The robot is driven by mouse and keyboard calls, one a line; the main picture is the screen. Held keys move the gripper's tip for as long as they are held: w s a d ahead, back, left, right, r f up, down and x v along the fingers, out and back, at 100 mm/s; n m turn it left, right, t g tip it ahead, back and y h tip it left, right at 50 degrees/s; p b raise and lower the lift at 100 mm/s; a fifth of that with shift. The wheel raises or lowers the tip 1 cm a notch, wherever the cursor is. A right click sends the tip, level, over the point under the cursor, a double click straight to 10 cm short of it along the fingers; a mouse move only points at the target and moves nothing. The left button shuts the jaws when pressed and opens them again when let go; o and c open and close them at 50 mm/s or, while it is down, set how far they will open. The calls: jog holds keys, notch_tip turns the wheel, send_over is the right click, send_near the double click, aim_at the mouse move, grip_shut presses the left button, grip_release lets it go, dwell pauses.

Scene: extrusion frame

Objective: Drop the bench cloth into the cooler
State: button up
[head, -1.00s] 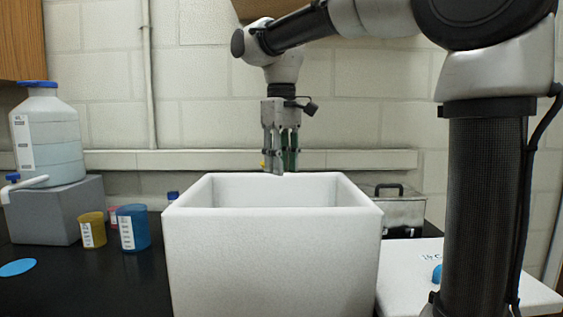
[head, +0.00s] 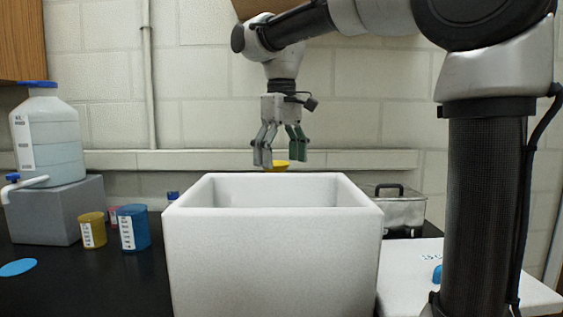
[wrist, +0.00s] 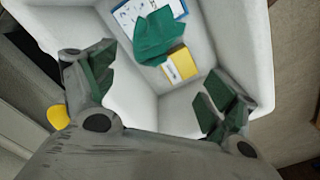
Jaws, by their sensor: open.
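The white cooler (head: 272,262) stands open-topped on the black bench, in the middle of the head view. In the wrist view I look down into the cooler (wrist: 232,40). A crumpled green cloth (wrist: 155,36), which I take as the bench cloth, lies inside it, against a yellow box and partly over a white sheet with a blue edge. My gripper (head: 280,161) is open and empty just above the cooler's rim, fingers pointing down. Its green-padded fingers are spread apart in the wrist view (wrist: 157,76). The head view does not show the cooler's floor.
A large bottle (head: 48,135) on a grey block, a yellow cup (head: 92,231) and a blue cup (head: 133,228) stand left of the cooler. A metal box (head: 398,211) and a white lid-like slab (head: 408,267) are to its right. A yellow thing (head: 276,164) shows behind my fingers.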

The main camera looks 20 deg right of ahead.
jog(key=shift+r, duration=2.3)
notch_tip(320, 180, up, 8)
jog(key=shift+f, duration=0.25)
